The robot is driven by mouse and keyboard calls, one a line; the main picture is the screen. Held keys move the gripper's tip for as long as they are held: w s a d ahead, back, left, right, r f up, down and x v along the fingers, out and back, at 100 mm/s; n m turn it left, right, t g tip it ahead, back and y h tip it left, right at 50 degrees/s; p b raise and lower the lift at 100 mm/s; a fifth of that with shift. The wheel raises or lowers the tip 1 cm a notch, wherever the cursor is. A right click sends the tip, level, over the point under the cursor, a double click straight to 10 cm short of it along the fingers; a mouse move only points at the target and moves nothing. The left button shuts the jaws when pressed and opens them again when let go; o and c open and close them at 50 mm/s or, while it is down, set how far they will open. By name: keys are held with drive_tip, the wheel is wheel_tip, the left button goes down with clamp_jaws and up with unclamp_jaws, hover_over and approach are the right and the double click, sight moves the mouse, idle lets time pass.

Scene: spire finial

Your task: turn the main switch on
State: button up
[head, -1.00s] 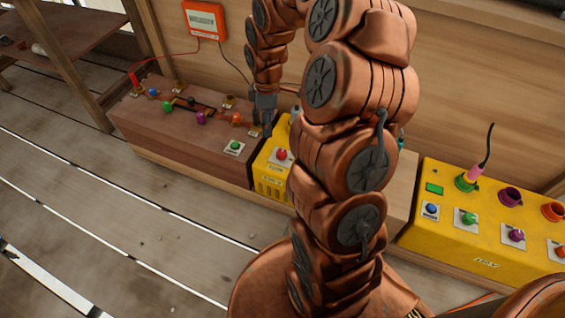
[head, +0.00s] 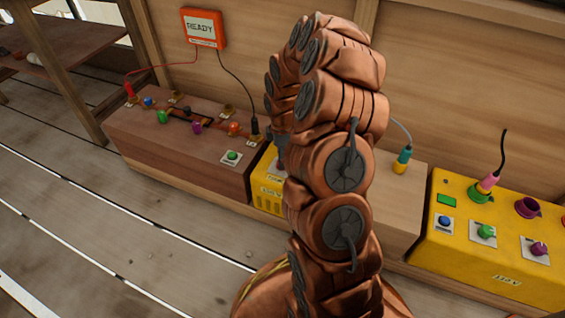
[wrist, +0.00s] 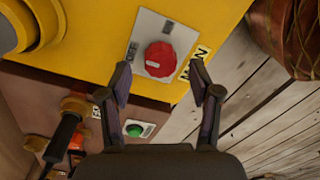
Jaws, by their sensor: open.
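The main switch is a red knob (wrist: 160,59) on a pale plate, with a label reading MAIN beside it, on the small yellow box (wrist: 90,28).
A brown box (head: 185,150) with coloured knobs and a green button (head: 232,156) stands left of the yellow box. An orange display (head: 203,28) reads READY on the wall. A wooden block (head: 405,195) and a larger yellow box (head: 495,255) stand right. The plank floor in front is clear.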

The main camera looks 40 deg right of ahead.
wheel_tip(320, 180, down, 2)
drive_tip(key=shift+f, duration=0.1)
drive_tip(key=c, duration=1.1)
